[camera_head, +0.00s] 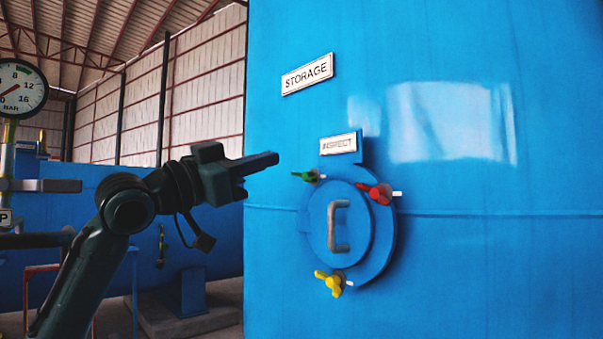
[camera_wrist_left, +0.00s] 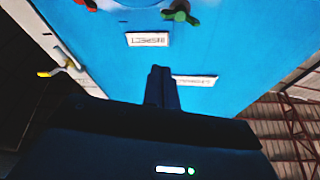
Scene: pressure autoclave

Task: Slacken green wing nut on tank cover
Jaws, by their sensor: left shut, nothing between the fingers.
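The green wing nut (camera_head: 306,176) sits on a stud at the upper left rim of the round blue cover (camera_head: 363,236) on the big blue tank. It also shows at the top of the left wrist view (camera_wrist_left: 181,13). My left gripper (camera_head: 277,158) is shut and empty, up and to the left of the green nut and apart from it. In the left wrist view its closed fingers (camera_wrist_left: 160,72) point toward the tank face. My right gripper is not in view.
A red wing nut (camera_head: 380,193) and a yellow one (camera_head: 331,282) also sit on the cover rim, around a handle (camera_head: 333,226). An INSPECT plate (camera_head: 340,145) is just above the cover, a STORAGE plate (camera_head: 307,74) higher up. A pressure gauge (camera_head: 20,88) stands far left.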

